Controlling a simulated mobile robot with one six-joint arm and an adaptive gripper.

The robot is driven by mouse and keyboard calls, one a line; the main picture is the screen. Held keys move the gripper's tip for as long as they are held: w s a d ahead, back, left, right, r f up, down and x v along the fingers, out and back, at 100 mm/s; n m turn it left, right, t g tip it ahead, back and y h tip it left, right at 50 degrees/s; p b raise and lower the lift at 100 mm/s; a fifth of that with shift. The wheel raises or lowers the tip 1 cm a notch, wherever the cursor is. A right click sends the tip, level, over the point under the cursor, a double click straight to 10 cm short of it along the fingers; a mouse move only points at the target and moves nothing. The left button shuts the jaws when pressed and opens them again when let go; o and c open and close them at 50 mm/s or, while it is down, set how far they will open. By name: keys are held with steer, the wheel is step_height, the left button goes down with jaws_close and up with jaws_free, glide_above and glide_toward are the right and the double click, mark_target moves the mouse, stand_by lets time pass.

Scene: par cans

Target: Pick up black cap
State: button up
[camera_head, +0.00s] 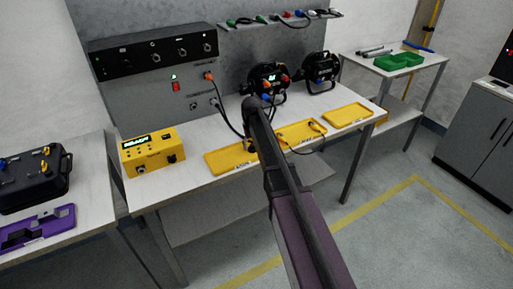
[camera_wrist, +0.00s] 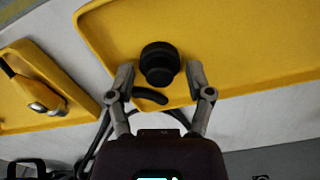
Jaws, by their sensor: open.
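The black cap (camera_wrist: 160,62) is round and stepped. It sits on a large yellow tray (camera_wrist: 240,45) in the wrist view, close to the tray's edge. My gripper (camera_wrist: 160,80) is open, with one finger on each side of the cap's near part and gaps visible on both sides. Nothing is held. A dark curved piece (camera_wrist: 150,96) shows between the fingers, nearer the wrist. In the head view I cannot make out the cap, and my arm covers part of the bench.
In the head view, yellow trays lie along the bench, including a left tray (camera_head: 225,163) and a right tray (camera_head: 348,116). A yellow meter box (camera_head: 152,153) stands at left. Two black round-framed devices, one nearer (camera_head: 268,80), stand behind. Cables hang near my arm.

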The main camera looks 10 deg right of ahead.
steer(key=c, duration=0.5)
steer(key=shift+r, duration=0.2)
step_height(320, 180, up, 4)
steer(key=p, duration=0.4)
steer(key=shift+f, duration=0.15)
steer(key=s, duration=0.5)
steer(key=s+d, duration=0.1)
steer(key=s, duration=0.4)
steer(key=s+d+r+p, duration=0.1)
steer(key=s, duration=0.5)
steer(key=shift+d, duration=0.15)
steer(key=shift+w, duration=0.1)
